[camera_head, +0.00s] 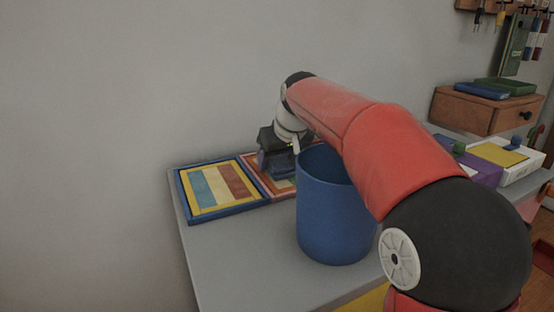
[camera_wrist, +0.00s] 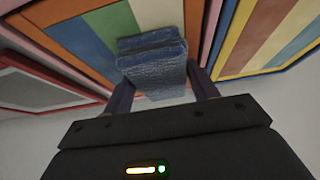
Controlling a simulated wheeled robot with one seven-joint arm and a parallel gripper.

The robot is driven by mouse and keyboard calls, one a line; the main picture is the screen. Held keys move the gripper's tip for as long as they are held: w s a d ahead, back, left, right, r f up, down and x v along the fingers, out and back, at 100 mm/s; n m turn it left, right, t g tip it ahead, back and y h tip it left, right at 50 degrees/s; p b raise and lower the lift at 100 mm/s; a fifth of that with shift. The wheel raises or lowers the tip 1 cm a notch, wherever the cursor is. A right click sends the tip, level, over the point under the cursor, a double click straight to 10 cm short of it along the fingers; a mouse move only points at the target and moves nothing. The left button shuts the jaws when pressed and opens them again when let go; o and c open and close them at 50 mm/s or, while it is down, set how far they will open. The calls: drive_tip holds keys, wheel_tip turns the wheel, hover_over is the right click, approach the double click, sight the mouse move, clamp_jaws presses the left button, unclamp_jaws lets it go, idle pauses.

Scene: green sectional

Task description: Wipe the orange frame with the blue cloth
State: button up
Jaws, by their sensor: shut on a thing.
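My gripper (camera_wrist: 160,88) is shut on the folded blue cloth (camera_wrist: 152,65), which sticks out past the fingertips in the wrist view. The cloth lies over the striped face of the orange frame (camera_head: 258,180); I cannot tell for certain whether it touches. In the head view my gripper (camera_head: 277,158) is above that frame, and the gripper and the blue bin hide much of it. The frame has a pinkish-orange border and coloured stripes inside.
A blue frame (camera_head: 183,190) with stripes lies left of the orange one on the grey table (camera_head: 235,265). A tall blue bin (camera_head: 335,220) stands in front, close to my arm. White and purple boxes (camera_head: 485,168) stand at the right, below a wooden drawer (camera_head: 478,112).

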wheel_tip(320, 180, up, 6)
drive_tip(key=p, duration=0.4)
drive_tip(key=shift+r, duration=1.4)
drive_tip(key=shift+r, duration=0.15)
